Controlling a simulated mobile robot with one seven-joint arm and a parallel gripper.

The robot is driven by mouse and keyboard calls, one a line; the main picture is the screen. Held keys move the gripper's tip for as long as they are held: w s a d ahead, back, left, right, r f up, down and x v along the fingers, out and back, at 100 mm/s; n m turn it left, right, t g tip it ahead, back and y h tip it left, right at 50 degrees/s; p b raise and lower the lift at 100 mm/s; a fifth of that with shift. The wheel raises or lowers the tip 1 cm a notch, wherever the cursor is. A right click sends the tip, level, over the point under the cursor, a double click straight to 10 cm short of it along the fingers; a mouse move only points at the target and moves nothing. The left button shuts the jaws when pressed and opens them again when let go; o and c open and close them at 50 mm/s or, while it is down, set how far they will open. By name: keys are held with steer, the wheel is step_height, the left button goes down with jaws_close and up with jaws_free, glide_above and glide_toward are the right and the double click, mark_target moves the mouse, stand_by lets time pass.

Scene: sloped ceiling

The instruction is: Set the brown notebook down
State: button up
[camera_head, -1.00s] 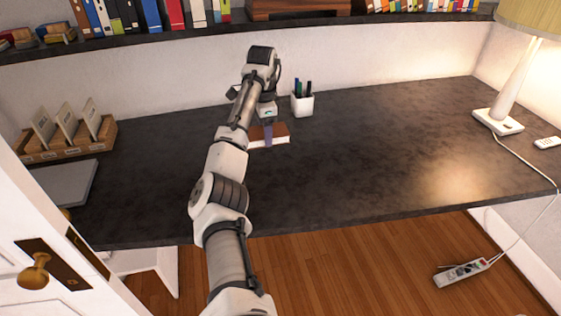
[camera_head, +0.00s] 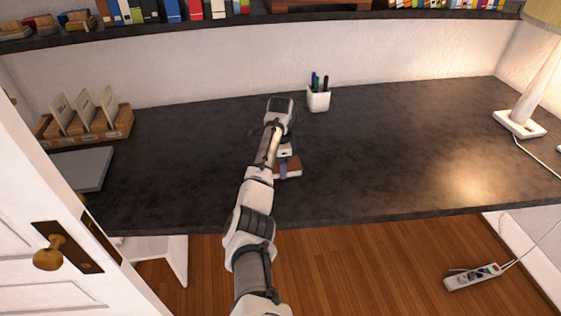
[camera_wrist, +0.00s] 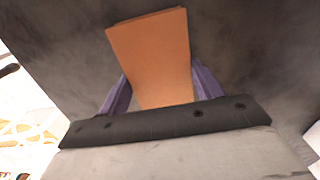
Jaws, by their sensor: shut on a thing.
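The brown notebook (camera_head: 291,167) is in my gripper (camera_head: 284,170) over the front middle part of the dark desk (camera_head: 380,150). In the wrist view the notebook (camera_wrist: 153,55) shows as an orange-brown rectangle between the two purple fingers of my gripper (camera_wrist: 160,88). The fingers are shut on its sides. My arm partly hides the notebook in the head view. I cannot tell whether its underside touches the desk or is slightly above it.
A white pen cup (camera_head: 318,98) stands behind the notebook to the right. A wooden card box (camera_head: 90,127) and a grey laptop-like slab (camera_head: 82,168) are at the left. A white lamp (camera_head: 520,122) stands at the far right. The desk's right half is mostly clear.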

steer(key=shift+f, duration=0.1)
steer(key=o, duration=1.1)
step_height(320, 180, up, 12)
steer(key=shift+r+b, duration=0.15)
steer(key=shift+b, duration=0.25)
